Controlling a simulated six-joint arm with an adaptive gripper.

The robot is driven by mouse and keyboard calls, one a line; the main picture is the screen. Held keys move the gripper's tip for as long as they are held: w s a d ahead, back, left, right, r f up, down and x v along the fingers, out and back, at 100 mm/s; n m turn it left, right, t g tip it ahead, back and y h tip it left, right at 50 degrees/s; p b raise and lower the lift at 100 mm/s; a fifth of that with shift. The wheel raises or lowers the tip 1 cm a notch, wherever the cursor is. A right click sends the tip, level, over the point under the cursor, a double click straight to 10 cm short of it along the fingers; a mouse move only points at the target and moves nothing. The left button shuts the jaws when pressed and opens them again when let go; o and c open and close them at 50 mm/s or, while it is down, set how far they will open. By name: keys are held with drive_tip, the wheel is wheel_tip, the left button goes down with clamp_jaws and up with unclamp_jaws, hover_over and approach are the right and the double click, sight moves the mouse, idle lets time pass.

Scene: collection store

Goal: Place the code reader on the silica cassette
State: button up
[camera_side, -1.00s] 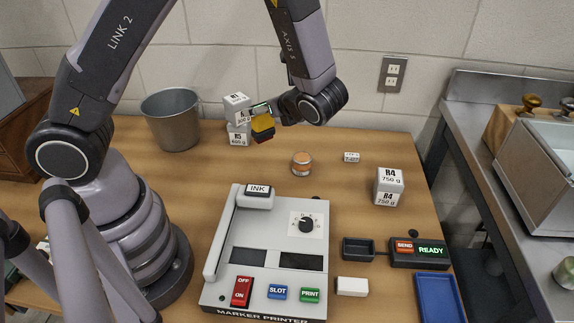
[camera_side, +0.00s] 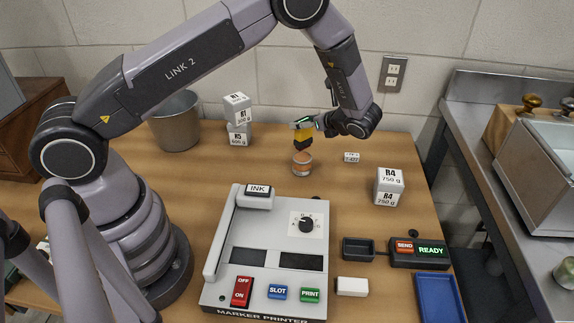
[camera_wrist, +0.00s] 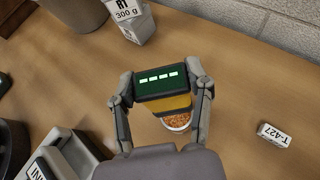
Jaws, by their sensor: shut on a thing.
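The code reader (camera_side: 304,135) is a yellow and black block with a dark green top; the top's row of lit marks shows in the wrist view (camera_wrist: 160,77). My gripper (camera_side: 306,124) is shut on it, with one finger on each side. The silica cassette (camera_side: 302,166) is a small round tub of orange beads on the table. In the wrist view the reader hides part of the cassette (camera_wrist: 177,122).
A small white T-427 block (camera_side: 351,157) lies right of the cassette. Stacked weight blocks (camera_side: 238,120) and a metal bucket (camera_side: 174,122) stand left, R4 blocks (camera_side: 388,187) right. The marker printer (camera_side: 268,255) is in front. Table around the cassette is clear.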

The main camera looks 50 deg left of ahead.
sight(307, 132)
drive_tip(key=shift+f, duration=1.4)
drive_tip(key=shift+f, duration=0.1)
drive_tip(key=o, duration=1.2)
drive_tip(key=shift+o, duration=0.2)
